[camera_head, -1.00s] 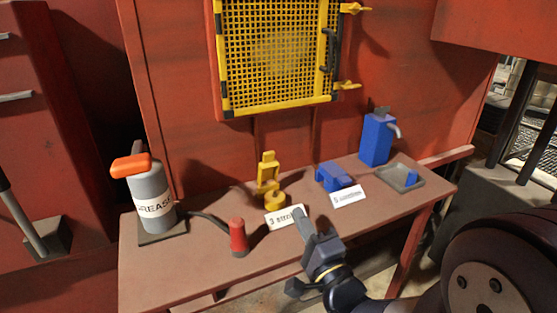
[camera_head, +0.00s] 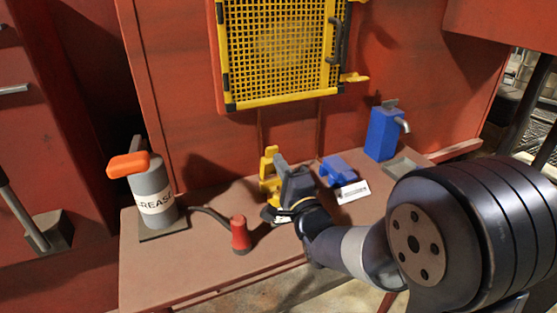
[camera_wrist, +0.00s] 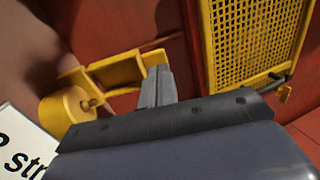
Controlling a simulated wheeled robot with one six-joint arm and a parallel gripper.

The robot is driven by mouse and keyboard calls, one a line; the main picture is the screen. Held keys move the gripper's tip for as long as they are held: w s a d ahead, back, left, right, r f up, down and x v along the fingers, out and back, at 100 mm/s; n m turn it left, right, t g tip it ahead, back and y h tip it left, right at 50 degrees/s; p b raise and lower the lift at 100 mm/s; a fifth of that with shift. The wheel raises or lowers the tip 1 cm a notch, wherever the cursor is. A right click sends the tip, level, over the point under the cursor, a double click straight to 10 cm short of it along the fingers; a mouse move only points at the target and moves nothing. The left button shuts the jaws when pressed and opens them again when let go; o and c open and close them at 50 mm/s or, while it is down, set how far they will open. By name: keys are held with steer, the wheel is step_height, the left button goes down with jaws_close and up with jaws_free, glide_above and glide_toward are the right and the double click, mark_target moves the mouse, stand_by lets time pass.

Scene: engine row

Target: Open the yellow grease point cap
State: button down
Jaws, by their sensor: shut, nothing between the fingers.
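The yellow grease point (camera_head: 268,168) stands on the bench, partly hidden behind my gripper in the head view. In the wrist view it shows as a round yellow drum with a small pin (camera_wrist: 66,112) and a yellow bracket-like piece (camera_wrist: 118,72) reaching up beside it. I cannot tell which part is the cap or whether it is open. My gripper (camera_head: 281,163) is shut and empty, close to the right side of the grease point. In the wrist view its fingertips (camera_wrist: 157,72) overlap the end of the bracket-like piece; contact cannot be told.
A grey grease canister (camera_head: 153,195) with an orange handle and a red nozzle (camera_head: 240,235) on a hose stand left. A blue block (camera_head: 338,170), a white label (camera_head: 353,191) and a blue pump (camera_head: 382,134) are right. A yellow mesh guard (camera_head: 280,50) hangs behind.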

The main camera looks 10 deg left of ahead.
mark_target(273, 151)
steer(key=shift+w+a+r, duration=0.2)
steer(key=shift+w+a, duration=0.15)
steer(key=shift+w, duration=0.25)
steer(key=shift+w+a+r+p, duration=0.2)
steer(key=shift+r+p, duration=0.2)
steer(key=shift+p, duration=0.5)
steer(key=g+p, duration=0.1)
steer(key=w+h+p, duration=0.1)
steer(key=p, duration=0.1)
steer(key=shift+a+r+g, duration=0.25)
steer(key=shift+r+g, duration=0.1)
steer(key=shift+g, duration=0.05)
steer(key=shift+w+a+f+g+h+p, duration=0.15)
steer(key=shift+w+a+g+h+p, duration=0.15)
steer(key=shift+w+g+p, duration=0.15)
steer(key=shift+w+a+f+b, duration=0.15)
steer(key=shift+w+b, duration=0.15)
steer(key=shift+b, duration=0.1)
steer(key=shift+w, duration=0.1)
